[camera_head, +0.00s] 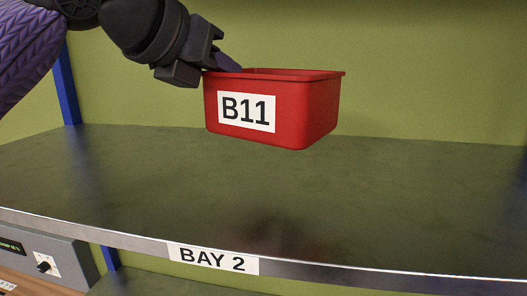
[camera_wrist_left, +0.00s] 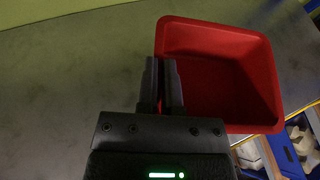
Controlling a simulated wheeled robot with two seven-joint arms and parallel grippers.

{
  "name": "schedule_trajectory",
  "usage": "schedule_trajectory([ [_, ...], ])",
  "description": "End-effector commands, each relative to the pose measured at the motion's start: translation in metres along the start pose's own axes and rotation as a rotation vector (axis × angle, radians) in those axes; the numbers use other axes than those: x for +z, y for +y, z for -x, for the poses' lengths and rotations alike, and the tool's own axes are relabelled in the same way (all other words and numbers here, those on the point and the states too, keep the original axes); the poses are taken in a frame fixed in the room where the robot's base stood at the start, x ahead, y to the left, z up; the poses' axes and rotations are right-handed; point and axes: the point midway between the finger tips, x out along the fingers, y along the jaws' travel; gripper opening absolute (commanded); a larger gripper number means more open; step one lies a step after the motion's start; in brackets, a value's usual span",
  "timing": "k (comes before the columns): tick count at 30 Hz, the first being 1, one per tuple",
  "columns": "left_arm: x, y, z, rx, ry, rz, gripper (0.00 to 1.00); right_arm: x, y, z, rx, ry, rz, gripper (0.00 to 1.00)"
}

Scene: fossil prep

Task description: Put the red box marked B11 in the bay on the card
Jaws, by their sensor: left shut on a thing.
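The red box marked B11 (camera_head: 300,112) hangs in the air above a dark shelf (camera_head: 150,190), upright and apart from it, with its white label facing me. My left gripper (camera_head: 212,62) is shut on the box's left rim. In the left wrist view the gripper (camera_wrist_left: 162,85) pinches the near-left wall of the red box (camera_wrist_left: 245,50), whose inside looks empty. The shelf's front edge carries a label (camera_head: 213,258) reading BAY 2. No card shows in either view. My right gripper is not in view.
The shelf surface below the box is bare. A green wall (camera_head: 420,80) stands behind it, with a blue upright (camera_head: 66,88) at the left. A grey device with a knob (camera_head: 42,262) sits below the shelf at the lower left. Blue bins (camera_wrist_left: 285,150) show at the wrist view's lower right.

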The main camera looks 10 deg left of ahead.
Motion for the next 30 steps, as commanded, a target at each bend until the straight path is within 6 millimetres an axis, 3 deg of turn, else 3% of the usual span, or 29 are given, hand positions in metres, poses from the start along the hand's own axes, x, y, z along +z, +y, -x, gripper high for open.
schedule_trajectory([
  [1, -0.015, 0.001, -0.006, 0.002, 0.002, 0.0, 0.0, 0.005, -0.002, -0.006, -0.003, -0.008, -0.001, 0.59],
  [9, -0.064, 0.001, -0.026, 0.0, 0.001, 0.001, 0.0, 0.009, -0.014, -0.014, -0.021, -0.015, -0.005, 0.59],
  [21, -0.074, 0.001, -0.031, -0.001, 0.0, 0.003, 0.0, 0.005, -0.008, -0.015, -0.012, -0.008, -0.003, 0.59],
  [22, -0.074, 0.001, -0.031, 0.0, 0.0, 0.002, 0.13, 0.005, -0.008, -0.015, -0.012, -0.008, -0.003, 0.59],
  [26, -0.073, 0.001, -0.031, 0.0, 0.0, 0.002, 0.41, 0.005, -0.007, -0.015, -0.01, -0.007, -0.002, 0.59],
  [30, -0.073, 0.001, -0.03, 0.0, 0.0, 0.002, 0.42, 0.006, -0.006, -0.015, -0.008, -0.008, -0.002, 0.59],
])
